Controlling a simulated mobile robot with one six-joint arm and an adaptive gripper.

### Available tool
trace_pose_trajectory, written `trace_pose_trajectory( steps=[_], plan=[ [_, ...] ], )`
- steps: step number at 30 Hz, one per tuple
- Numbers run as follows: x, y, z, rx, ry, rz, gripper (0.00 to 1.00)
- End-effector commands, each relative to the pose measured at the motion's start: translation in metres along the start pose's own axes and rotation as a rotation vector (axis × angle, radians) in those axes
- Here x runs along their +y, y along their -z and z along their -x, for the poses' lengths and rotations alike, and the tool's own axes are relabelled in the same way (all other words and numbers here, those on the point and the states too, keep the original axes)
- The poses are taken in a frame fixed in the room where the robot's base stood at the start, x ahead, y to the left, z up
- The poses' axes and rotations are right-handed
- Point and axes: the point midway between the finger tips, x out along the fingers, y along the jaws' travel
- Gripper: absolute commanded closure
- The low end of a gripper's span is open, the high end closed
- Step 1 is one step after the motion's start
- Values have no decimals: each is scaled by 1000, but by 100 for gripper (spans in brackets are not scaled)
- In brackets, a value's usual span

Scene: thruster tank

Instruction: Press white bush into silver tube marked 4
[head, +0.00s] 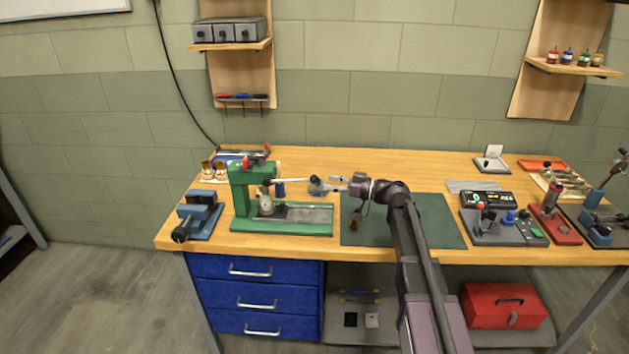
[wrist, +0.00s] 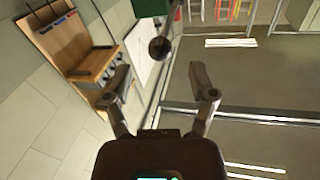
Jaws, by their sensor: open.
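A green press (head: 241,193) stands on the bench, left of my gripper. A small silver cylinder (head: 266,204) stands upright under its ram; any mark on it is too small to read, and I cannot make out the white bush. The press lever (head: 292,180) points right and ends in a dark round knob (head: 314,178), also ahead of the fingers in the wrist view (wrist: 159,48). My gripper (head: 334,186) is open and empty to the right of the knob, with its fingers (wrist: 160,82) spread and apart from it.
A green mat (head: 430,229) lies under my arm. A blue vise (head: 200,215) stands left of the press, with brass-coloured cups (head: 208,170) behind. A control box (head: 488,200) and a red-based fixture (head: 552,223) stand at the right. The bench's back middle is mostly clear.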

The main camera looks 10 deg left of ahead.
Motion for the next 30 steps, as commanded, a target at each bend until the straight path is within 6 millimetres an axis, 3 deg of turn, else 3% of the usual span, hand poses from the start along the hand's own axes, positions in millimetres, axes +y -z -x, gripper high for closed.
trace_pose_trajectory(
  steps=[10,24,25,30],
  plan=[
    [0,0,-42,0,1,0,27],
    [0,0,-51,0,0,0,27],
    [0,0,-51,0,0,0,30],
    [0,0,-50,0,0,0,81]
  ],
)
